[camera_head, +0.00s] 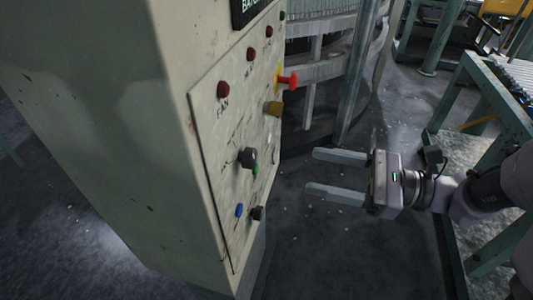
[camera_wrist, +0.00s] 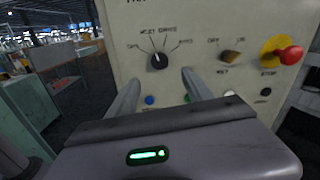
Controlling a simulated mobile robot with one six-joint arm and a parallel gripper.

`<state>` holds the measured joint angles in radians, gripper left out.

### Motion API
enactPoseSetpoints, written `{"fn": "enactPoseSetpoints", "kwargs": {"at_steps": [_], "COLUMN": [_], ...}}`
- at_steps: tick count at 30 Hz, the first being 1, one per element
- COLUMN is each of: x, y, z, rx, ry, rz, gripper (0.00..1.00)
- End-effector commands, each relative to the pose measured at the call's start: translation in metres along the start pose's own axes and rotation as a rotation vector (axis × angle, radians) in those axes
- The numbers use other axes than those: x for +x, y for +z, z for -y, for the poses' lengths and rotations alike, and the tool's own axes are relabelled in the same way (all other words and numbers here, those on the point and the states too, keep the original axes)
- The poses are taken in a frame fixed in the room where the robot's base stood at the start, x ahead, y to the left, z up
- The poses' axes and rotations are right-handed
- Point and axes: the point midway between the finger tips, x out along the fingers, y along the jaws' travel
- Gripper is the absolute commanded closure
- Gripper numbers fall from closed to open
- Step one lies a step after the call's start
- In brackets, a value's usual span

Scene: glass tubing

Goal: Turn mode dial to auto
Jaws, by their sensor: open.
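The mode dial is most likely the round black dial (camera_wrist: 158,61) on the upright cream panel (camera_wrist: 215,22), with several printed labels fanned above it. Its pale mark seems to point up and slightly left, but the small lettering is hard to read. The dial also shows in the head view (camera_head: 248,157), sticking out from the panel. My gripper (camera_head: 312,172) is open and empty, with its fingers toward the panel and a clear gap before the dial. In the wrist view my gripper (camera_wrist: 161,77) has its fingertips below and on either side of the dial.
Below are a blue button (camera_wrist: 149,100) and a black knob (camera_wrist: 266,92). Red lamps, one of them (camera_head: 223,89), line the panel's top. A conveyor (camera_head: 505,85) stands right.

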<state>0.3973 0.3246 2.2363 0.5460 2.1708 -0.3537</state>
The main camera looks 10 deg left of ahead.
Motion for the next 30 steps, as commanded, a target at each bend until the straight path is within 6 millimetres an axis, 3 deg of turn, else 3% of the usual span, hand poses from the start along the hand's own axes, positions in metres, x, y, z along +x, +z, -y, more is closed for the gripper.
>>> {"fn": "enactPoseSetpoints", "kwargs": {"at_steps": [6,12,17,25,30], "x": [0.068,0.108,0.120,0.121,0.121], "y": [-0.003,-0.002,-0.001,-0.001,-0.001], "z": [-0.003,-0.002,-0.002,-0.001,-0.001], "rx": [-0.001,0.000,0.000,0.000,0.000], "ry": [0.008,0.006,0.003,0.002,0.002], "rz": [0.000,-0.002,-0.002,-0.003,-0.002], "gripper": [0.41,0.41,0.41,0.43,0.76]}}
